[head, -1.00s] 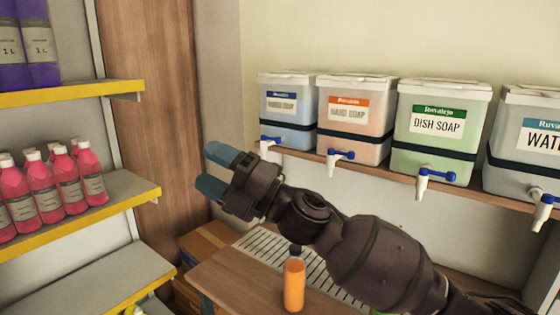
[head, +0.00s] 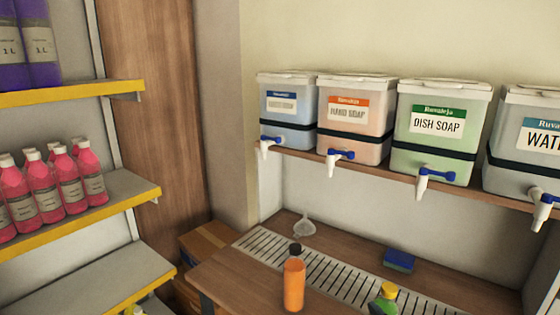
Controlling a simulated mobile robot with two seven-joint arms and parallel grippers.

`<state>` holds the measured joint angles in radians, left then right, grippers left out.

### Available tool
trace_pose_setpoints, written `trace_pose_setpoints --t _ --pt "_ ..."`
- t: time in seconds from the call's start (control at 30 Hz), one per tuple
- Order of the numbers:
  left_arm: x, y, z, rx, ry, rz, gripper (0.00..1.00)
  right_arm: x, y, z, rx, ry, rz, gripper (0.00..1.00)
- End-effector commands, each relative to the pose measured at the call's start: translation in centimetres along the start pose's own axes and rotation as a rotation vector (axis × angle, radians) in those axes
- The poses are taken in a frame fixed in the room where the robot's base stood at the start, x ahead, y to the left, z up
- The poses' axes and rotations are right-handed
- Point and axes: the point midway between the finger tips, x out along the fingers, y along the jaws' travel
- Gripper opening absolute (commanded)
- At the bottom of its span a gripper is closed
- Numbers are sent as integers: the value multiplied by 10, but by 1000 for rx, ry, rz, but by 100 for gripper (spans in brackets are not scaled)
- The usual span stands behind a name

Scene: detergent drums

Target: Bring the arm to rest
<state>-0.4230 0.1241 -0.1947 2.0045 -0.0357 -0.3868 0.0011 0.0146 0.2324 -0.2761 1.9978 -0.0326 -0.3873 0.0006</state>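Neither of my arms nor their grippers shows in the head view now. An orange bottle with a dark cap (head: 293,285) stands upright on the wooden counter (head: 235,283), at the front edge of the slatted grate. Each has a white tap with a blue lever.
A clear funnel (head: 304,228) and a blue-green sponge (head: 398,260) lie behind the grate (head: 330,272). A green bottle with a yellow cap (head: 384,300) is at the bottom edge. Shelves at left hold pink bottles (head: 45,190) and purple bottles (head: 28,45). A cardboard box (head: 207,240) sits beside the counter.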

Motion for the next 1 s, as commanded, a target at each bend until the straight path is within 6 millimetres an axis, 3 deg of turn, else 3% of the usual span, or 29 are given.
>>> trace_pose_setpoints --t 0.03,0.2,0.5,0.7,1.0 --pt "-5 -4 5 -10 -10 -5 98 -16 3 22 34 -46 18 64" --pt "-20 -15 21 -33 -41 -21 98 -72 13 86 116 -182 80 64" --pt "-45 -29 52 -31 -108 -52 98 -184 8 182 198 -433 169 64" --pt "-54 -29 64 -33 -133 -55 98 -226 -4 208 221 -522 179 64" --pt "-55 -29 65 -33 -136 -56 98 -234 -6 212 224 -536 180 64"
